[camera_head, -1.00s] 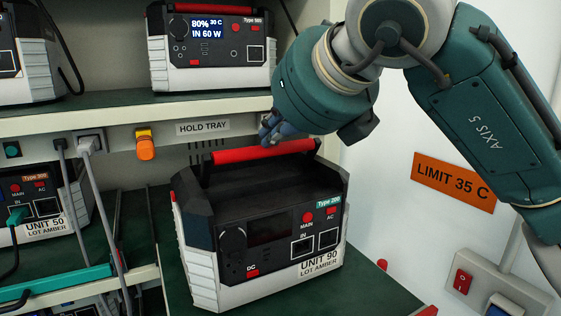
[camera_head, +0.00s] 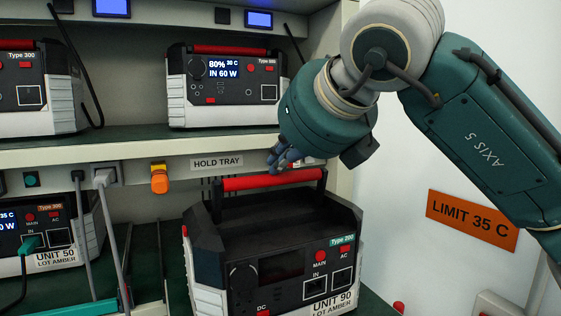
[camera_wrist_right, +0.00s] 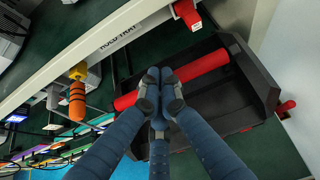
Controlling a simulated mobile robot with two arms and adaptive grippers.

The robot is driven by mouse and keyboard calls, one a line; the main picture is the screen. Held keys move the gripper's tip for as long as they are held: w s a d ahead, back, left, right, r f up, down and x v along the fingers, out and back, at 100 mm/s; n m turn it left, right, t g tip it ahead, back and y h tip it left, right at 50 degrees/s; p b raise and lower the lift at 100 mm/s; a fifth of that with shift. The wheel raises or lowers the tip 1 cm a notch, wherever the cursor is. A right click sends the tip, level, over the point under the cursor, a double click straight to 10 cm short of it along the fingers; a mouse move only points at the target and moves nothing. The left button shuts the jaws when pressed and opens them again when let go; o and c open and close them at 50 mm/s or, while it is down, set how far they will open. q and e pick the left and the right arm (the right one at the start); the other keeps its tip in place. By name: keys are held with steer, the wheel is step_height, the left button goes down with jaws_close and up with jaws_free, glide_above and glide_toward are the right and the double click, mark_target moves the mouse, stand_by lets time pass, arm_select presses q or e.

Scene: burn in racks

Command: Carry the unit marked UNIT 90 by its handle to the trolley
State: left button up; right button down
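The unit marked UNIT 90 (camera_head: 285,235), a black and white box with a red top handle (camera_head: 250,183), stands upright on the dark green hold tray. Its label is at the lower right of its front. My right gripper (camera_head: 281,161) is at the handle's top edge, and the whole red bar shows in front of or below its fingers. In the right wrist view the blue fingers (camera_wrist_right: 161,84) are drawn together, crossing over the red handle (camera_wrist_right: 203,68). I see no finger clearly wrapped around it. My left gripper and the trolley are not in view.
UNIT 50 (camera_head: 52,245) with a plugged cable stands at the left. Another unit (camera_head: 225,85) sits on the shelf above. An orange knob (camera_head: 159,180) and grey plugs (camera_head: 105,178) stick out from the shelf edge. A white wall with an orange LIMIT 35 C sign (camera_head: 472,220) is at the right.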

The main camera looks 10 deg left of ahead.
steer(key=shift+w+f, duration=0.2)
steer(key=shift+f, duration=0.25)
steer(key=v, duration=1.2)
steer(key=shift+r, duration=0.45)
steer(key=shift+s+a, duration=0.1)
